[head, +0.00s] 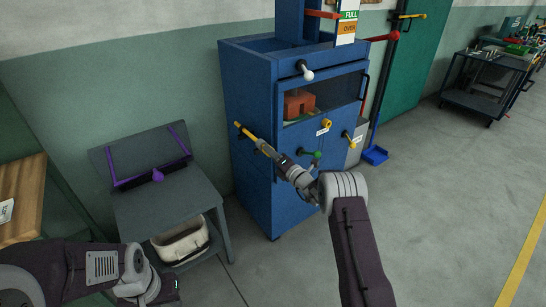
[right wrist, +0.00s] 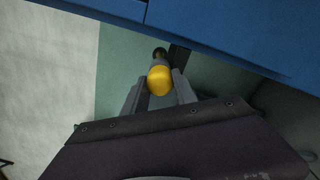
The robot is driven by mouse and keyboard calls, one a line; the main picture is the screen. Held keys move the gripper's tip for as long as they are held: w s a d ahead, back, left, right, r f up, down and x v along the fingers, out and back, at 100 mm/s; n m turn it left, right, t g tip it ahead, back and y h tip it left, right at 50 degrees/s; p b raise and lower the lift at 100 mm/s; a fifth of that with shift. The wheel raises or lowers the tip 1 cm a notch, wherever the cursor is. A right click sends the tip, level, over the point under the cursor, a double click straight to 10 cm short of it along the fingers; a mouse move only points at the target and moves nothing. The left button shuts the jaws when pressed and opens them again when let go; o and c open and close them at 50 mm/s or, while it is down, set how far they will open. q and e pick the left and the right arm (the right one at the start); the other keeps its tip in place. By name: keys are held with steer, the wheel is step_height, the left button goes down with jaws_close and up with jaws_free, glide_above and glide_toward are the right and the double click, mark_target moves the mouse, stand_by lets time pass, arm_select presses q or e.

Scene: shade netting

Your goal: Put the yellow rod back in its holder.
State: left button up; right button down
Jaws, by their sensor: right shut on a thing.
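The yellow rod (head: 247,132) is in front of the left side of the blue cabinet, tilted, with its upper end pointing up and left. My right gripper (head: 262,146) is shut on it near its lower end. In the right wrist view the rod (right wrist: 160,81) shows almost end-on as a round yellow tip between the two fingers. A dark round part shows just beyond it; I cannot tell whether this belongs to the rod or to its holder. I cannot make out the holder clearly. My left arm is at the lower left, its jaws out of sight.
A grey desk (head: 185,205) with a purple frame (head: 158,175) stands left. Floor is clear at right.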

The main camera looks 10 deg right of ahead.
steer(key=shift+w+a+b, duration=0.2)
steer(key=shift+w+b, duration=0.15)
steer(key=shift+w, duration=0.1)
steer(key=shift+w, duration=0.15)
steer(key=shift+r, duration=0.1)
stand_by(0.3)
steer(key=c, duration=0.9)
jaws_free()
steer(key=p+v, duration=0.1)
steer(key=v, duration=0.8)
steer(key=shift+p, duration=0.3)
